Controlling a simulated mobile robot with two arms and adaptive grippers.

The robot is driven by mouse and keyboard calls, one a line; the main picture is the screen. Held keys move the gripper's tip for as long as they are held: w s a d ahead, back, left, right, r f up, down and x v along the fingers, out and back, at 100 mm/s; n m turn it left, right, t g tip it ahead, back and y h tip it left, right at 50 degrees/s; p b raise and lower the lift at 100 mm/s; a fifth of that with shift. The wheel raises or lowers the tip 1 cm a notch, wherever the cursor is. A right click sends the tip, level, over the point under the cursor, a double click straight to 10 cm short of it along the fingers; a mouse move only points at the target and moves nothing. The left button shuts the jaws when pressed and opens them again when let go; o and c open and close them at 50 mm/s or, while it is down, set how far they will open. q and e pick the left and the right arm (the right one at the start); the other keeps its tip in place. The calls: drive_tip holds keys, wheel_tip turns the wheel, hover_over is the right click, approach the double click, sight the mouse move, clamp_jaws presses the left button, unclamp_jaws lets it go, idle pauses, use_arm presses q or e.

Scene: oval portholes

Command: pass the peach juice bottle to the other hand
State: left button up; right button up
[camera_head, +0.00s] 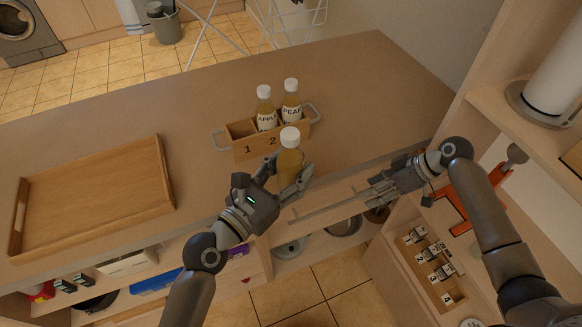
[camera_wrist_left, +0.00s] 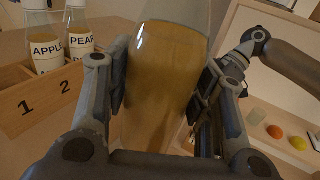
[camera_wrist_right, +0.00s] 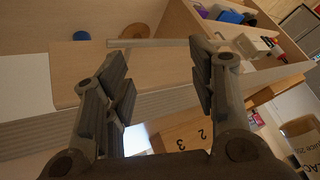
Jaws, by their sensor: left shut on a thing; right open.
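The held bottle (camera_head: 291,158) has a white cap and amber juice; no label shows on its visible side, so I cannot read its kind. My left gripper (camera_head: 288,183) is shut around its body and holds it upright in front of the crate. In the left wrist view the bottle (camera_wrist_left: 162,80) fills the space between the left fingers. My right gripper (camera_head: 372,188) is open and empty, to the right of the bottle and apart from it. In the right wrist view the right fingers (camera_wrist_right: 160,85) stand wide apart with nothing between them.
A wooden crate (camera_head: 241,153) marked 1 and 2 holds an APPLE bottle (camera_head: 265,110) and a PEAR bottle (camera_head: 291,102). An empty wooden tray (camera_head: 95,200) lies at left. The counter's right part is clear. A shelf unit (camera_head: 480,105) stands at right.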

drive_tip(key=s+d+f+m+h, duration=0.2)
drive_tip(key=s+f, duration=0.3)
drive_tip(key=f, duration=0.4)
drive_tip(key=s+d+f+m+h, duration=0.15)
drive_tip(key=s+f, duration=0.25)
drive_tip(key=f, duration=0.6)
drive_tip(key=s+d+f+m+h, duration=0.1)
drive_tip(key=s+f+m+h, duration=0.15)
drive_tip(key=s+f, duration=0.45)
drive_tip(key=s+a+f, duration=0.2)
drive_tip(key=s+f, duration=0.3)
drive_tip(key=s, duration=0.3)
drive_tip(key=s+a+f, duration=0.2)
drive_tip(key=s+f, duration=0.3)
drive_tip(key=s, duration=0.4)
drive_tip(key=s+a+f+m+h, duration=0.1)
drive_tip(key=s+a+f, duration=0.2)
drive_tip(key=s+f, duration=0.2)
drive_tip(key=s, duration=0.3)
drive_tip(key=shift+s+f+g, duration=0.3)
drive_tip(key=shift+s+g, duration=0.1)
